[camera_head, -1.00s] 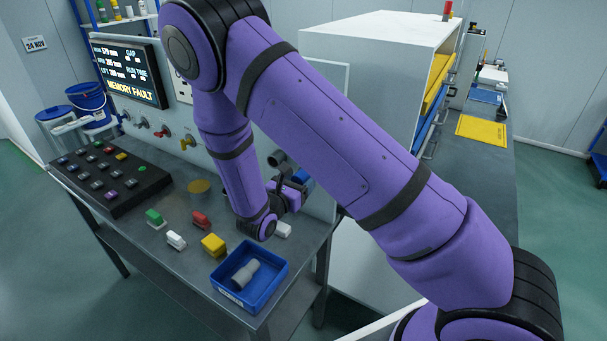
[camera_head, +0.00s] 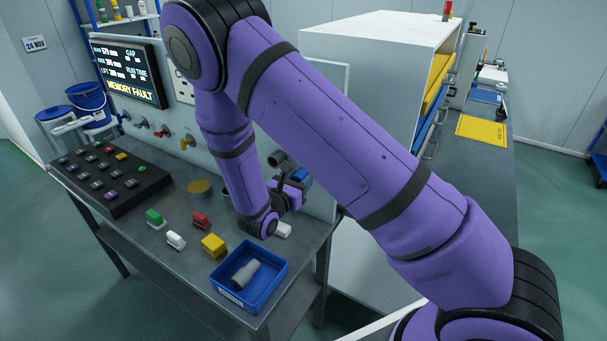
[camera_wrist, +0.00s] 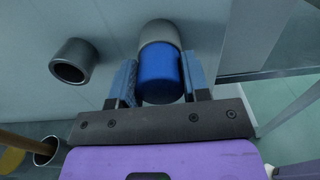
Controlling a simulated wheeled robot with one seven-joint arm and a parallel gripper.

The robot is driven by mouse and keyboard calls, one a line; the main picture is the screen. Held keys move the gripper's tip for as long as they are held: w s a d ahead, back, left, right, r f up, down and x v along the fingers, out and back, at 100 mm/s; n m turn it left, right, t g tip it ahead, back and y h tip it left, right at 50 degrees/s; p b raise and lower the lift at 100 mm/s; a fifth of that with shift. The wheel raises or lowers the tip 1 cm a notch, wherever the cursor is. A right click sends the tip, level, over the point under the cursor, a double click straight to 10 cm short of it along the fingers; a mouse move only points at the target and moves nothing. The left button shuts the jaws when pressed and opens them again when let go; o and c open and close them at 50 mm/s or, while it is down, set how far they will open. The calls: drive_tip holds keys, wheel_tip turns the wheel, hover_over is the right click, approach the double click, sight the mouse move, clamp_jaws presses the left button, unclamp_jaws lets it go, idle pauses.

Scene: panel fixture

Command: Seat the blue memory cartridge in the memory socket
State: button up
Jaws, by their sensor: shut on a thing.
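The blue memory cartridge (camera_wrist: 159,75) is between the two fingers of my gripper (camera_wrist: 160,82), which is shut on it. In the wrist view it points away toward the grey panel. A rounded light-grey part (camera_wrist: 160,33) lies directly beyond its far end. I cannot tell whether this is the memory socket or the cartridge's own end, nor how deep anything sits. In the head view my gripper (camera_head: 298,184) is at the panel's right end. A bit of blue (camera_head: 302,175) shows there, mostly hidden by my arm.
A dark hollow tube (camera_wrist: 73,61) sticks out of the panel left of the cartridge. A blue tray (camera_head: 274,285) holding a grey cylinder (camera_head: 246,274) stands at the bench's front corner. Several small coloured blocks lie left of it. The screen (camera_head: 128,72) reads MEMORY FAULT.

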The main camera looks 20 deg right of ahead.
drive_tip(key=shift+v, duration=2.75)
idle(0.8)
drive_tip(key=shift+v, duration=2.35)
